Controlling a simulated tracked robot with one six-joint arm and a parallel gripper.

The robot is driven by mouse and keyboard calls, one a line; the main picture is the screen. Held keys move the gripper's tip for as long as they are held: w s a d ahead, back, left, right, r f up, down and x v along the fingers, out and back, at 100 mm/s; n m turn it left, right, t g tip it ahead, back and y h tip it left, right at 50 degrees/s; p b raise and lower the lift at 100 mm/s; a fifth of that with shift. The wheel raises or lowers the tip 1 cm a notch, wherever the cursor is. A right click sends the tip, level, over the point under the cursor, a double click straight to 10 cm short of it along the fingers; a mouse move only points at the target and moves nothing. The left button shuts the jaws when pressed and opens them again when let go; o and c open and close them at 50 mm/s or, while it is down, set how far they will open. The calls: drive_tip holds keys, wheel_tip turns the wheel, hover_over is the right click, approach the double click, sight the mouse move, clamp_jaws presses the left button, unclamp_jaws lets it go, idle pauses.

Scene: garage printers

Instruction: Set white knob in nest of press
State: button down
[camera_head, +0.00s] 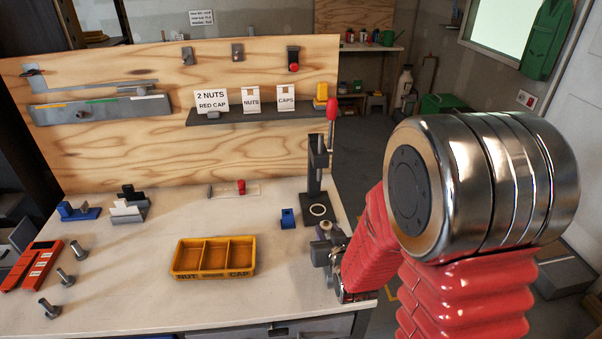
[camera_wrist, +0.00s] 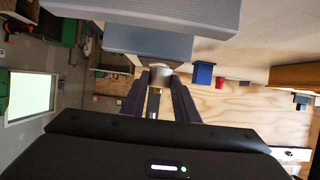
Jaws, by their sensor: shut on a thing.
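The press (camera_head: 314,185) is a dark upright frame with a red-topped lever at the back right of the bench. Its nest (camera_head: 318,209) shows as a pale ring on the dark base, with nothing visible in it. My gripper (camera_head: 325,232) is just in front of the press base, low over the bench and partly hidden by my red arm. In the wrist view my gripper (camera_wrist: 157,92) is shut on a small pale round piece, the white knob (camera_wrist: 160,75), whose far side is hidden. The knob is apart from the nest in the head view.
A small blue block (camera_head: 287,217) stands just left of the press base. A yellow divided tray (camera_head: 214,272) lies at the front middle. A red cap (camera_head: 241,187) is near the back panel. Grey slabs (camera_wrist: 150,42) fill the wrist view's top; I cannot tell what they are.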

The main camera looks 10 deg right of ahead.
drive_tip(key=shift+a, duration=0.15)
drive_tip(key=shift+a, duration=0.15)
idle(0.4)
